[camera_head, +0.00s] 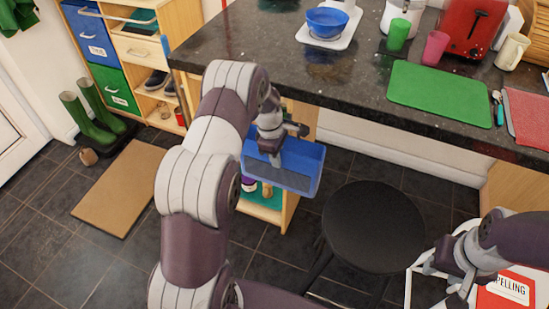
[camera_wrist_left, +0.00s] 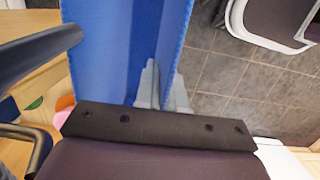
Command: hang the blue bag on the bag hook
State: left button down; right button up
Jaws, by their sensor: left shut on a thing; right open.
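The blue bag (camera_head: 308,177) looks like an open-topped box and hangs in the air in front of the counter, above the floor. My left gripper (camera_head: 272,155) is shut on its near wall. In the left wrist view the blue bag (camera_wrist_left: 120,50) fills the upper middle, and the left gripper's fingers (camera_wrist_left: 163,92) sit on either side of its wall edge. My right gripper (camera_head: 455,282) is open and empty at the lower right, near a red spelling book. I cannot make out the bag hook in either view.
A dark round stool (camera_head: 374,225) stands right of the bag. The dark granite counter (camera_head: 270,40) holds a blue bowl (camera_head: 327,22), a green mat (camera_head: 440,93) and a red toaster (camera_head: 472,25). The red spelling book (camera_head: 510,285) is at lower right.

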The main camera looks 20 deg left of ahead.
pick_arm(q)
jog(key=shift+w+f, duration=0.15)
jog(key=shift+f, duration=0.1)
